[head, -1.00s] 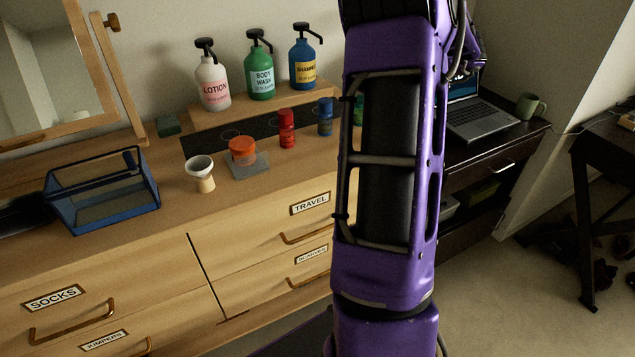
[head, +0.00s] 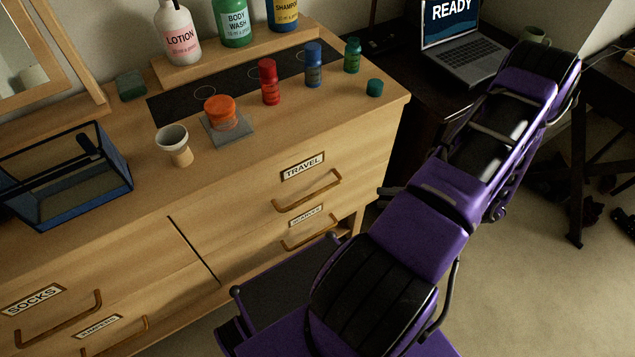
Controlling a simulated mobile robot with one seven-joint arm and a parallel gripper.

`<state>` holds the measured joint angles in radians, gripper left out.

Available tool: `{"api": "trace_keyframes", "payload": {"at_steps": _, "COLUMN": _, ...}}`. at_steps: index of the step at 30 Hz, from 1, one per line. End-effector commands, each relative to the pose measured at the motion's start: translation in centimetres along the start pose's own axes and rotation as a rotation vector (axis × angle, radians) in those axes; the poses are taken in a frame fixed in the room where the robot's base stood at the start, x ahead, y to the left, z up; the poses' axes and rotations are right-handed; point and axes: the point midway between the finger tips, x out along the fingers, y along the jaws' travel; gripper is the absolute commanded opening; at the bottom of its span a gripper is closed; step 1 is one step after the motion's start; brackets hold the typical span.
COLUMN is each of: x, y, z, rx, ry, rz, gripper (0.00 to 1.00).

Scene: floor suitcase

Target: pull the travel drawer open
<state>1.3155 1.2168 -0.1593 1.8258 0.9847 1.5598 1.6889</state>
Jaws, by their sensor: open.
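The travel drawer (head: 245,215) is the upper right drawer of the wooden dresser, with a TRAVEL label (head: 302,166) and a bronze bar handle (head: 307,192). Its front looks flush with the dresser, so it is shut. The handle is in clear view with nothing on it. My purple arm rises from the bottom middle to the upper right, to the right of the drawer. My gripper is not seen; the arm may hide it.
Below is the scarves drawer (head: 282,233); left are the socks (head: 55,305) and jumpers drawers. On top stand an orange-lidded jar (head: 221,112), a cup (head: 174,145), several bottles and a blue mesh bin (head: 65,178). A laptop (head: 465,40) sits on a dark desk. Floor shows at right.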

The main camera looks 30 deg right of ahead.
Motion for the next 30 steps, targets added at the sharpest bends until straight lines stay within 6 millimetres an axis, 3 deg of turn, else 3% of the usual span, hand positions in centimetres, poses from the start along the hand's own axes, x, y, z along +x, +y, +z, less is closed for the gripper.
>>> {"api": "trace_keyframes", "payload": {"at_steps": 3, "x": 1.0, "y": -0.1, "z": -1.1, "rx": 0.028, "ry": 0.009, "rz": 0.048, "gripper": 0.45}}
{"api": "trace_keyframes", "payload": {"at_steps": 8, "x": 2.7, "y": 0.0, "z": -1.1, "rx": 0.029, "ry": 0.012, "rz": 0.053, "gripper": 0.45}}
{"api": "trace_keyframes", "payload": {"at_steps": 24, "x": 14.1, "y": 0.5, "z": -1.2, "rx": 0.028, "ry": 0.012, "rz": 0.050, "gripper": 0.45}}
{"api": "trace_keyframes", "payload": {"at_steps": 30, "x": 17.0, "y": 0.6, "z": -1.2, "rx": 0.027, "ry": 0.010, "rz": 0.048, "gripper": 0.45}}
